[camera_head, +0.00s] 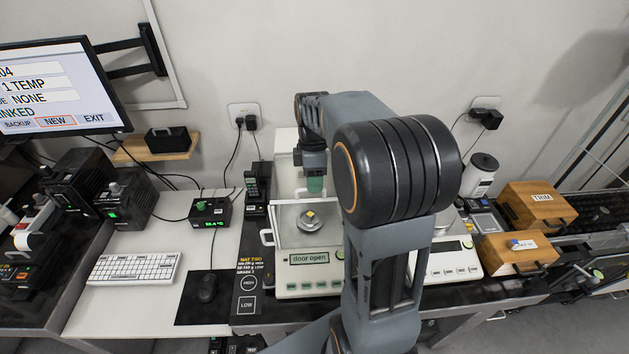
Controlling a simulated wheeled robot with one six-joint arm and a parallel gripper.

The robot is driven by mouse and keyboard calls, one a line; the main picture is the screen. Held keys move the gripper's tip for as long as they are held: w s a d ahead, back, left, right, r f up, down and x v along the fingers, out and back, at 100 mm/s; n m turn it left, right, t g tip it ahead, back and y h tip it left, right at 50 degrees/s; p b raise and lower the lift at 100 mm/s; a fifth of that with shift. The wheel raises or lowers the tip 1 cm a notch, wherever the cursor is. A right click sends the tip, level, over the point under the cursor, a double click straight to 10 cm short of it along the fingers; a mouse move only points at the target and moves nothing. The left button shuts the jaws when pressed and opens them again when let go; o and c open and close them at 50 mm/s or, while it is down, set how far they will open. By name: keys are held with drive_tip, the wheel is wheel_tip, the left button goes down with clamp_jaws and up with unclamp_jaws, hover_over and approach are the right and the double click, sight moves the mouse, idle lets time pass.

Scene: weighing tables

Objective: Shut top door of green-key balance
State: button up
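A white balance (308,285) with a glass chamber stands at the middle of the bench. Its display (308,258) reads "door open", and a round green key (340,254) sits beside the display. A small yellow object (310,215) rests on the pan inside. My gripper (315,184) points down at the top rear of this chamber, small and dim. I cannot tell its opening or whether it touches the top door. My arm hides the chamber's right side.
A second balance (448,264) stands right of my arm, partly hidden by it. Wooden boxes (538,207) are farther right. A phone-like handset (252,182) and a small green-lit device (210,210) stand left. A keyboard (134,269) and mouse (207,288) lie on the left bench.

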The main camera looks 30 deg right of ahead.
drive_tip(key=shift+s+f, duration=0.1)
drive_tip(key=shift+f, duration=0.4)
drive_tip(key=shift+c, duration=0.3)
clamp_jaws()
